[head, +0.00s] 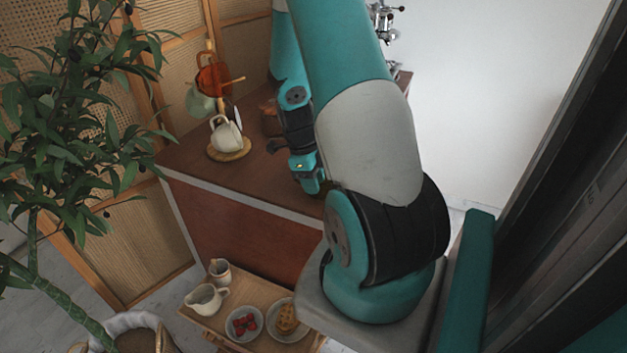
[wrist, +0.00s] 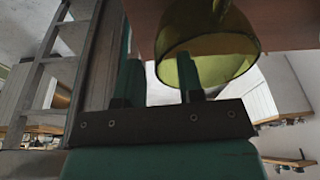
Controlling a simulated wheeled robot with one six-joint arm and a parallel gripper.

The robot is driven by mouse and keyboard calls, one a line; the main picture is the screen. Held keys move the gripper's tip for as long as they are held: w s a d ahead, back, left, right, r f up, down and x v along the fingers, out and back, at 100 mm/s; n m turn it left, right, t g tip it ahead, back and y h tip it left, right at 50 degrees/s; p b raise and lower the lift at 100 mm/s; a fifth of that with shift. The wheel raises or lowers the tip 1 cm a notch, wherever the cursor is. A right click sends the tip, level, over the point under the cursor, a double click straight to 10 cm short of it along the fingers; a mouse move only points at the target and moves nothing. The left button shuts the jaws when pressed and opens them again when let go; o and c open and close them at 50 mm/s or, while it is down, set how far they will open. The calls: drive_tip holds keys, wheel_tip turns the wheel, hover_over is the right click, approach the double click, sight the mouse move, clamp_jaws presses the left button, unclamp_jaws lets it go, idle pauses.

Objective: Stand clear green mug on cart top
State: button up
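In the head view a pale green see-through mug (head: 200,101) hangs low on the mug tree, under an amber mug (head: 212,76). In the wrist view a clear olive-green mug (wrist: 228,48) is close at the top, its round rim turned towards the camera; its base is cut off. My gripper (wrist: 157,78) has its two fingers apart, with a clear gap between them. The right finger overlaps the mug's rim; I cannot tell whether they touch. In the head view my gripper (head: 276,147) is low over the cart top (head: 195,160), right of the white pitcher, partly hidden by my arm.
The white pitcher (head: 226,134) stands on a round wooden coaster (head: 238,155). An orange-brown object (head: 269,116) sits behind my wrist. A lower tray (head: 238,285) carries jugs and plates of food. The front left of the cart top is clear. A plant (head: 70,110) stands left.

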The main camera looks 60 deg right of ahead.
drive_tip(key=shift+r, duration=0.1)
drive_tip(key=d+b+v, duration=0.1)
drive_tip(key=b+v, duration=0.1)
drive_tip(key=v, duration=1)
drive_tip(key=w+a+r+n+t, duration=0.1)
drive_tip(key=w+a+r+n, duration=0.15)
drive_tip(key=a+n, duration=0.6)
drive_tip(key=s+a+r+n+t+y, duration=0.1)
drive_tip(key=a+r+n+y, duration=0.1)
drive_tip(key=a+n, duration=0.85)
drive_tip(key=s+a+r+n+t+y, duration=0.1)
drive_tip(key=s+a+r+n, duration=0.15)
drive_tip(key=a+n, duration=0.85)
drive_tip(key=s+a+r+n+y, duration=0.1)
drive_tip(key=s+a+n, duration=0.6)
drive_tip(key=a+n, duration=0.2)
drive_tip(key=shift+a+r+n+y, duration=0.4)
drive_tip(key=shift+n, duration=0.7)
drive_tip(key=shift+s, duration=0.15)
